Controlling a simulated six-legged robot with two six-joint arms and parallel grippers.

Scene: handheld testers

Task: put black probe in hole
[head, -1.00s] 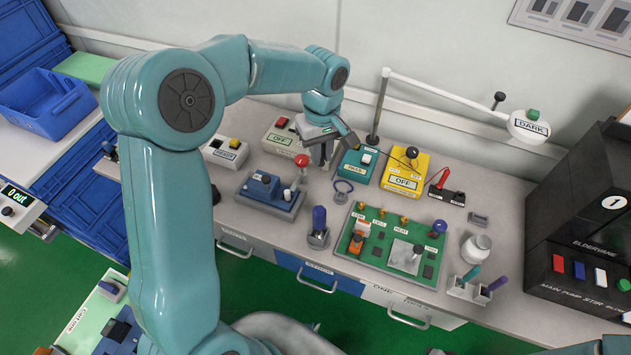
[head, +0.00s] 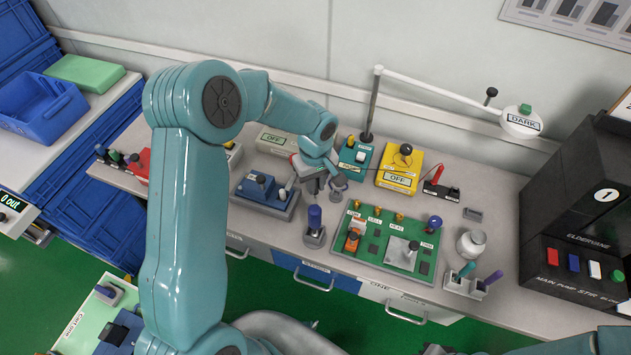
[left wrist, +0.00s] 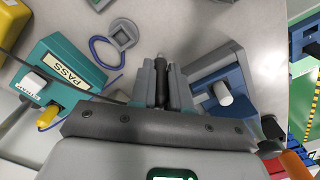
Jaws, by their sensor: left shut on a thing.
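My left gripper (head: 324,184) is low over the bench, between a blue tester (head: 252,190) and the teal PASS tester (head: 357,155). In the left wrist view its jaws (left wrist: 166,82) are shut on a slim dark rod, which looks like the black probe (left wrist: 172,80). I cannot tell which hole is meant. The probe's tip is hard to make out.
A lamp (head: 521,121) overhangs the bench. Bare bench shows around the PASS tester's front.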

